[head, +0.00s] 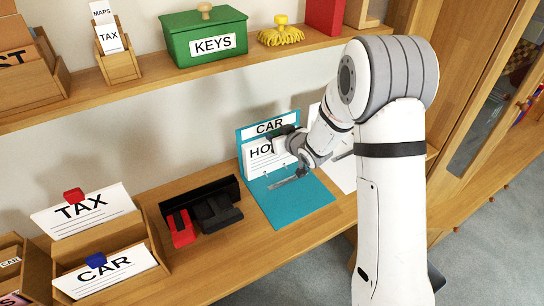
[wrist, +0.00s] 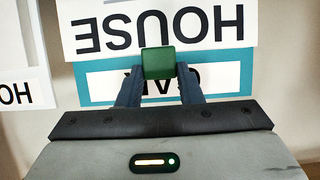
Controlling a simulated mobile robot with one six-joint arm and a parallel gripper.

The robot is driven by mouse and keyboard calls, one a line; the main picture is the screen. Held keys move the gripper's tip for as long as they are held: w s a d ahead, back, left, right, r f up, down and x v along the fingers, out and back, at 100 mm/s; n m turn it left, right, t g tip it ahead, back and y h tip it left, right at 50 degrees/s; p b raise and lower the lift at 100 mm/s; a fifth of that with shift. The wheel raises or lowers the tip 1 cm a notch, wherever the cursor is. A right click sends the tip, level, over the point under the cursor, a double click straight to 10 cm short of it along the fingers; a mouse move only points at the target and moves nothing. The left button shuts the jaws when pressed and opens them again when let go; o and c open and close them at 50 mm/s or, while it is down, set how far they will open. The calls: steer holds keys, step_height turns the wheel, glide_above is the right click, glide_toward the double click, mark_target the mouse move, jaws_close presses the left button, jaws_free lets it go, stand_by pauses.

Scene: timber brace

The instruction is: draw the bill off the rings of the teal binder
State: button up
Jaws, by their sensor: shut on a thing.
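The teal binder (head: 292,205) lies open on the desk, its back cover upright with a CAR label (head: 269,127). The white bill marked HOUSE (head: 257,164) stands in front of that cover, below the label; my arm hides its right part. My gripper (head: 291,146) is at the bill's upper edge. In the wrist view the bill (wrist: 155,30) appears upside down, and my gripper (wrist: 159,68) is shut on the green clip (wrist: 158,62) at its edge. The binder's teal cover (wrist: 245,75) shows behind my fingers. I cannot make out how the bill sits on the rings.
A black hole punch or stapler (head: 216,211) and a red one (head: 181,228) lie left of the binder. Wooden holders with a TAX card (head: 85,212) and a CAR card (head: 106,271) stand further left. A shelf above carries a green KEYS box (head: 203,35).

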jaws_close()
steer(key=shift+s+r, duration=0.1)
steer(key=shift+r, duration=0.05)
steer(key=shift+s+d+b, duration=0.45)
steer(key=shift+s+d, duration=0.25)
steer(key=shift+s, duration=0.3)
steer(key=shift+s+d+b, duration=0.4)
steer(key=shift+s+d, duration=0.25)
steer(key=shift+s, duration=0.3)
stand_by(2.8)
step_height(320, 180, up, 11)
steer(key=p, duration=0.8)
stand_by(0.6)
